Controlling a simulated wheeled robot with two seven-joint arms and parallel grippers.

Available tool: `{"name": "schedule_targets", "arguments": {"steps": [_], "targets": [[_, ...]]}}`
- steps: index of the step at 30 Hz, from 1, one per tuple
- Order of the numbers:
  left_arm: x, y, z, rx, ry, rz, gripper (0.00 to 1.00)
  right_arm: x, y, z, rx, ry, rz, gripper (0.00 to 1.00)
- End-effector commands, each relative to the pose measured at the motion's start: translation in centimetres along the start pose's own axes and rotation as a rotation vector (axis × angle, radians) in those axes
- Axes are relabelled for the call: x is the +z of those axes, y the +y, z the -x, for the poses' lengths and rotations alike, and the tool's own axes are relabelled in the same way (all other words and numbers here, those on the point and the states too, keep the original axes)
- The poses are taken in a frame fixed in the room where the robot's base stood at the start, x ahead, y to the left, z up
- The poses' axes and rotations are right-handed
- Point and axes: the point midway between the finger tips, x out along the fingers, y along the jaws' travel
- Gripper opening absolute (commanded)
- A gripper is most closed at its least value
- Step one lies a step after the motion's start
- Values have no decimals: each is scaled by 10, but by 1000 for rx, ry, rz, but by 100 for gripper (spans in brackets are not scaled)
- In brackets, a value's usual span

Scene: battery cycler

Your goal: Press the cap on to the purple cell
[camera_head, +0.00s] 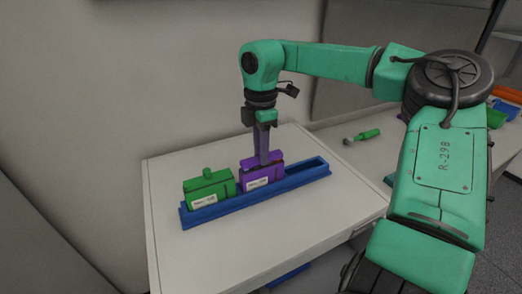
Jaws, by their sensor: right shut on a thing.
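The purple cell (262,179) stands upright in the blue rack (308,178) on the white table, with a white label on its front. My right gripper (264,157) points straight down at the top of the purple cell, its fingers shut. The cap between the fingers is mostly hidden, and I cannot tell whether it is fully seated. A green cell (209,189) with a green knob on top stands to the left in the same rack. My left gripper is out of view.
The right end of the rack is empty. The table top (245,238) is clear in front of the rack. A green-handled tool (368,134) lies on the surface at the back right. A wall stands behind the table.

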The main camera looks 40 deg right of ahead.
Motion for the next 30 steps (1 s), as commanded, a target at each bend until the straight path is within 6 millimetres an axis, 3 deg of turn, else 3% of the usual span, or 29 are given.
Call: {"name": "schedule_targets", "arguments": {"steps": [28, 29, 30], "targets": [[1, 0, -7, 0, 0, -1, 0, 0, 0, -8, 1, 0, 0, 0], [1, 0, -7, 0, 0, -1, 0, 0, 0, -8, 1, 0, 0, 31], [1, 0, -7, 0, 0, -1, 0, 0, 0, -8, 1, 0, 0, 47]]}}
